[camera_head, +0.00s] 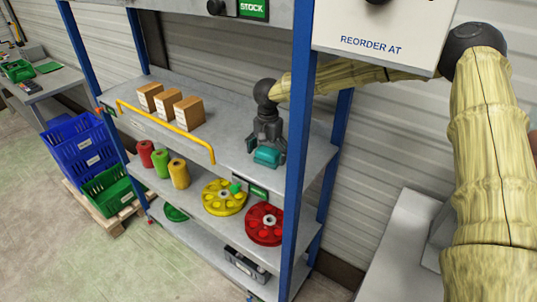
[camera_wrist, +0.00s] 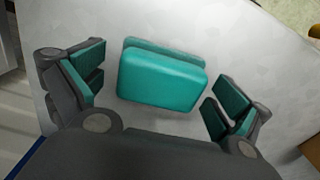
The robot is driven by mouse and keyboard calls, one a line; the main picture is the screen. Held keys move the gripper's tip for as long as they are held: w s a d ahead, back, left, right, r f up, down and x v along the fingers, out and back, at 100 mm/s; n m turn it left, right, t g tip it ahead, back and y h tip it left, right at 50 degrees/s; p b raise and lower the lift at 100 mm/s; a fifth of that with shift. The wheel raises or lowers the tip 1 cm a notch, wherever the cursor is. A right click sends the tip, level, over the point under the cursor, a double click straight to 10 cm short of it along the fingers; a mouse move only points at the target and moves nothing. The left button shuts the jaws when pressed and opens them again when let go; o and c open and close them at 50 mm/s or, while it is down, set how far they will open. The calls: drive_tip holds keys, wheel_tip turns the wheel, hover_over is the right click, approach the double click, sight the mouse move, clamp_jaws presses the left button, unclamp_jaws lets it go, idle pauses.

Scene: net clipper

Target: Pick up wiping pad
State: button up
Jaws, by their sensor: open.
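The wiping pad is a teal block with rounded edges (camera_wrist: 160,80), lying on the grey shelf. It also shows in the head view (camera_head: 266,157) near the right front part of the upper shelf board. My gripper (camera_wrist: 168,92) is open, with one finger on each side of the pad and a visible gap to both. In the head view my gripper (camera_head: 267,142) points down at the shelf, just over and behind the pad. The finger pads are teal too. Whether the fingertips touch the shelf cannot be told.
Several brown boxes (camera_head: 172,105) stand on the same shelf to the left, behind a yellow rail (camera_head: 165,128). A blue upright (camera_head: 297,130) stands right of the pad. Spools and a yellow wheel (camera_head: 224,197) and red wheel (camera_head: 264,224) sit below. A sign panel (camera_head: 385,38) hangs above.

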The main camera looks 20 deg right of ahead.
sight(268, 150)
drive_tip(key=c, duration=1)
drive_tip(key=shift+s, duration=0.1)
drive_tip(key=shift+c, duration=0.9)
wheel_tip(268, 150, up, 10)
drive_tip(key=b, duration=0.4)
